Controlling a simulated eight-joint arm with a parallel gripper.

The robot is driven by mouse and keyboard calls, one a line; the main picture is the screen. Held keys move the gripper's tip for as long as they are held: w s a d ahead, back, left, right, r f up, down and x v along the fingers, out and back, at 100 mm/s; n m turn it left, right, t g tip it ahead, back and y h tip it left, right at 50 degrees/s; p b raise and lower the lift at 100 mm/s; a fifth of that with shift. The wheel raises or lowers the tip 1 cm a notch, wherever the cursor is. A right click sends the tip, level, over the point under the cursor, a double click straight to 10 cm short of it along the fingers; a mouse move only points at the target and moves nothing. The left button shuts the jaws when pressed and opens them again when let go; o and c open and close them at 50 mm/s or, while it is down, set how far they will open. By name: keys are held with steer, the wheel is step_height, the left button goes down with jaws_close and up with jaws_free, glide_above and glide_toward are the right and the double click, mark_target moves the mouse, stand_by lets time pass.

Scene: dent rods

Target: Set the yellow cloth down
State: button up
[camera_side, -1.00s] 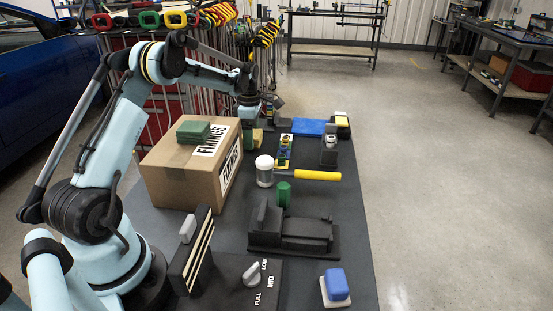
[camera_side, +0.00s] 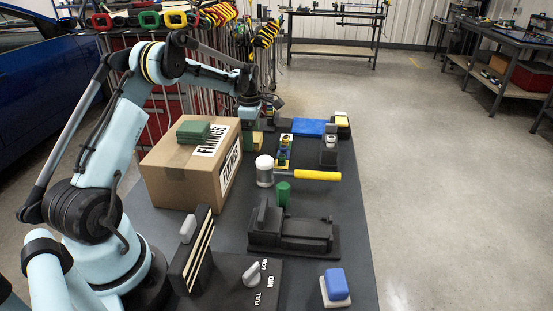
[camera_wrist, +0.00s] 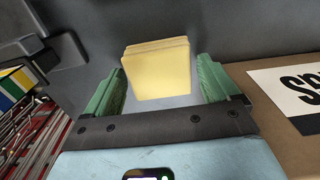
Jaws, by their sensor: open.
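The yellow cloth (camera_wrist: 157,70) is a folded, layered block in the wrist view. It lies over the dark grey mat, between the two green fingers of my gripper (camera_wrist: 160,82). The fingers are open, with a gap on each side of the cloth. In the side view, the cloth (camera_side: 255,143) is a small yellow patch behind the carton's far right corner, just below my gripper (camera_side: 256,125). The carton partly hides it there.
The FIXINGS carton (camera_side: 178,168), with a folded green cloth (camera_side: 201,132) on top, stands close beside my gripper. A yellow-handled mallet (camera_side: 300,175), a blue cloth (camera_side: 308,127) and a black fixture (camera_side: 290,236) are on the mat to the right.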

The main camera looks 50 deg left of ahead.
step_height(320, 180, up, 11)
steer(key=s+d+r+m+t, duration=0.1)
steer(key=d+r+m, duration=0.4)
steer(key=d+m, duration=0.15)
steer(key=s+d+r+m+t, duration=0.1)
steer(key=s+d+m+t, duration=0.1)
steer(key=s+d+m, duration=0.35)
steer(key=s+d+m+t, duration=0.25)
steer(key=d+m, duration=0.35)
steer(key=d, duration=0.3)
steer(key=s+d+f+m+t, duration=0.1)
steer(key=s+d+f+m, duration=0.3)
steer(key=s+m, duration=0.3)
steer(key=shift+s+d+f+m+t, duration=0.2)
steer(key=shift+d+m+t, duration=0.15)
steer(key=shift+d+m, duration=0.6)
steer(key=shift+o, duration=0.3)
steer(key=shift+r, duration=0.1)
